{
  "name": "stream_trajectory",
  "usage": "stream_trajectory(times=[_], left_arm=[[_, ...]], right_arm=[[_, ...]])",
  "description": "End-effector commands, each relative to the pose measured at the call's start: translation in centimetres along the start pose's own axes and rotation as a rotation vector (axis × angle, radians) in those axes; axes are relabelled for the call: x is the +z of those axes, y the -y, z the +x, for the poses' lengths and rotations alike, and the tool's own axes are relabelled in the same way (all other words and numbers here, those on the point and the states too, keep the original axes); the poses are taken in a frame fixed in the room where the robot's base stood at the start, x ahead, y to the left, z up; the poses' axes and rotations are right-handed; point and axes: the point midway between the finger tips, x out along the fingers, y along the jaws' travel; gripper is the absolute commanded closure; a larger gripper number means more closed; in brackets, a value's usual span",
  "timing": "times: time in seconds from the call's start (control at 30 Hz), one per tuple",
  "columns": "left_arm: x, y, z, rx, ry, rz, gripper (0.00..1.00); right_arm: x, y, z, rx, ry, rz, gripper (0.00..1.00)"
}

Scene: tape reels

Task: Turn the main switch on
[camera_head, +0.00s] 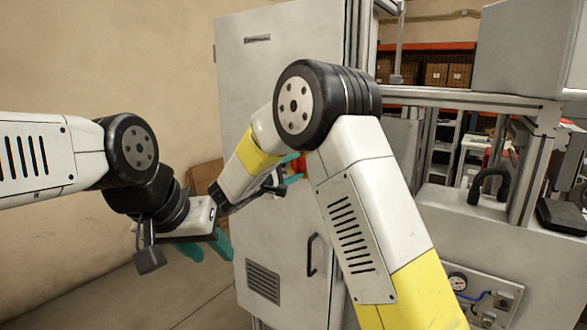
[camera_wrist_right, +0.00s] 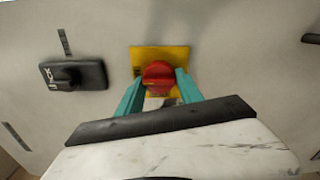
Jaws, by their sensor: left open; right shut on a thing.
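The main switch is a red rotary knob (camera_wrist_right: 158,74) on a yellow square plate (camera_wrist_right: 176,53), fixed to the face of a pale grey cabinet (camera_head: 285,225). In the right wrist view, the teal fingers of my right gripper (camera_wrist_right: 160,84) are closed around the knob, one on each side. In the head view, my right gripper (camera_head: 292,168) is at the cabinet front, with a bit of red and yellow showing beside its fingers; my right arm hides most of the switch. My left gripper (camera_head: 205,247) is open and empty, apart from the cabinet, with its teal fingers pointing down.
A black latch handle (camera_wrist_right: 73,76) is on the panel left of the knob. The cabinet has a black door handle (camera_head: 312,255) and a vent (camera_head: 263,281). A grey machine with a gauge (camera_head: 458,281) stands at the right. Shelves with boxes (camera_head: 446,75) are behind.

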Motion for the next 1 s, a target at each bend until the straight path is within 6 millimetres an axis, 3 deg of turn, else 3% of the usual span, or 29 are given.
stream_trajectory(times=[0.6, 0.63, 0.73, 1.0], left_arm=[[0.0, 0.0, 0.0, 0.0, 0.0, 0.0, 0.59], [0.0, 0.0, 0.0, 0.0, 0.0, 0.0, 0.59], [0.0, 0.0, 0.0, 0.0, 0.0, 0.0, 0.59], [0.0, 0.0, 0.0, 0.0, 0.0, 0.0, 0.59]], right_arm=[[-0.09, 0.12, -0.07, -0.003, -0.003, 0.041, 0.98], [-0.09, 0.12, -0.07, -0.003, -0.003, 0.041, 0.55], [-0.08, 0.1, -0.06, -0.002, -0.002, 0.041, 0.36], [-0.03, 0.03, -0.03, -0.001, -0.001, 0.041, 0.35]])
